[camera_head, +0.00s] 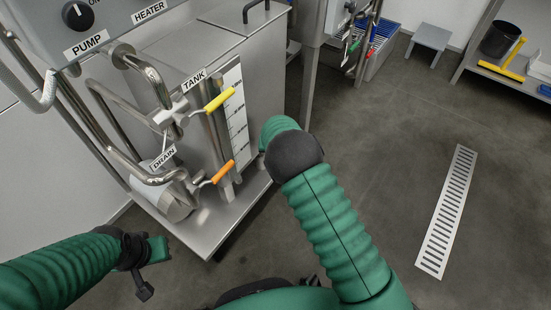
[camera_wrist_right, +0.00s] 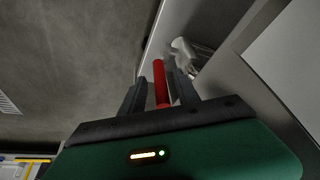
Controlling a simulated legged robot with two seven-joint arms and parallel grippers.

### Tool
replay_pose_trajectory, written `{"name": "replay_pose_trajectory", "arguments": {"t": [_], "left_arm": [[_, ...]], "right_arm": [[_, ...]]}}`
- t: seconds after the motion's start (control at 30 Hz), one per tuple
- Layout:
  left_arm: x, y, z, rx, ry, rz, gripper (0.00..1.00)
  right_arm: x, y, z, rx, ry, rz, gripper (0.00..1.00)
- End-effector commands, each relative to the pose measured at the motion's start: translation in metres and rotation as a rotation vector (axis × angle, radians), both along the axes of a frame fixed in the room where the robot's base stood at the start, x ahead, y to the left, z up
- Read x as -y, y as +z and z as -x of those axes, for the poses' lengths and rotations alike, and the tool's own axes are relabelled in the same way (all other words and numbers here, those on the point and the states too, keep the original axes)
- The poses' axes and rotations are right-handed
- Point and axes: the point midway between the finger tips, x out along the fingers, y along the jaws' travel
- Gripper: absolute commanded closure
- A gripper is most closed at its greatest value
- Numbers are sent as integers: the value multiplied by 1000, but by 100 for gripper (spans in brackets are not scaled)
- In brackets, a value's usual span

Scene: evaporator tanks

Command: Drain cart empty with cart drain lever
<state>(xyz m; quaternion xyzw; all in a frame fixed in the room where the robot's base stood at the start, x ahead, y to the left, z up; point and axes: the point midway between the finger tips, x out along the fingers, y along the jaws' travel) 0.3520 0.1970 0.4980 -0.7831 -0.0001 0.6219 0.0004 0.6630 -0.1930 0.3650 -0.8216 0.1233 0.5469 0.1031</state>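In the right wrist view a red lever (camera_wrist_right: 160,84) sits between the two fingers of my right gripper (camera_wrist_right: 158,88). The fingers stand apart on either side of it, and I see no clear grip on it. A pale metal fitting (camera_wrist_right: 184,52) is just beyond the lever. In the head view my right arm reaches to the right side of the steel cart (camera_head: 262,75); its gripper and this lever are hidden behind the arm. My left gripper (camera_head: 157,249) is at the lower left, in front of the cart and away from it; its finger opening is not clear.
The cart's front has a yellow lever (camera_head: 220,100), an orange lever (camera_head: 223,172), bent pipes and a DRAIN label (camera_head: 164,157). A floor grate (camera_head: 447,210) lies to the right on open floor. A grey stool (camera_head: 431,37) and a shelf (camera_head: 500,75) stand at the back.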

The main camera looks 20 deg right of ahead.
Motion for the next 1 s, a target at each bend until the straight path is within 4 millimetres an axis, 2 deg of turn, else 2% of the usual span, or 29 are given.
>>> {"name": "replay_pose_trajectory", "arguments": {"t": [0.1, 0.37, 0.63, 1.0], "left_arm": [[0, -6, 0, 0, 0, 0, 100], [0, -5, 0, 0, 0, 0, 100], [0, -5, 0, 0, 0, 0, 100], [0, -5, 0, 0, 0, 0, 100]], "right_arm": [[1, -9, -3, 0, 1, 0, 62], [1, -8, -4, 0, 1, -1, 64], [1, -8, -4, 0, 1, -1, 99], [1, -8, -3, 0, 1, -1, 100]]}}
